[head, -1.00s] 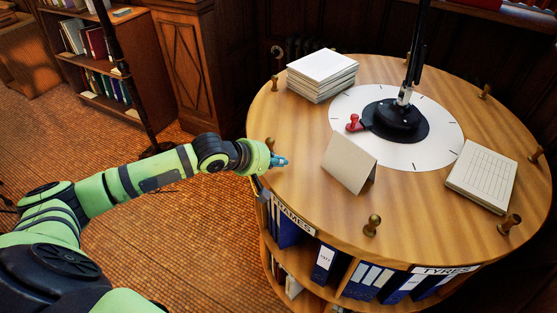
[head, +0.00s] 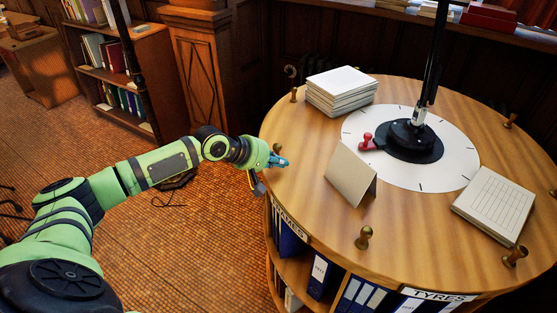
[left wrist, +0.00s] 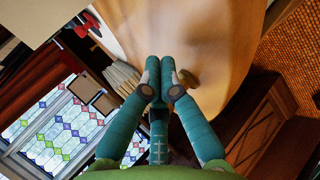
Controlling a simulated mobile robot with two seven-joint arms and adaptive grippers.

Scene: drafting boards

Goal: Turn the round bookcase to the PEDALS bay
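The round bookcase (head: 420,240) has a wooden top with upright pegs around its rim. A FRAMES label (head: 288,222) is at its left side and a TYRES label (head: 438,296) at the front; no PEDALS label shows. A white dial disc (head: 455,165) with tick marks surrounds the black post base, where a red knob (head: 366,141) sticks out leftward. My left gripper (head: 284,162) is at the left rim beside a peg (head: 277,149). In the left wrist view its teal fingers (left wrist: 159,75) are together, with the peg (left wrist: 187,77) just right of them. My right gripper is out of view.
A front peg (head: 364,238) stands at the rim. Open floor (head: 190,240) lies left of it. A bookshelf (head: 125,60) stands behind.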

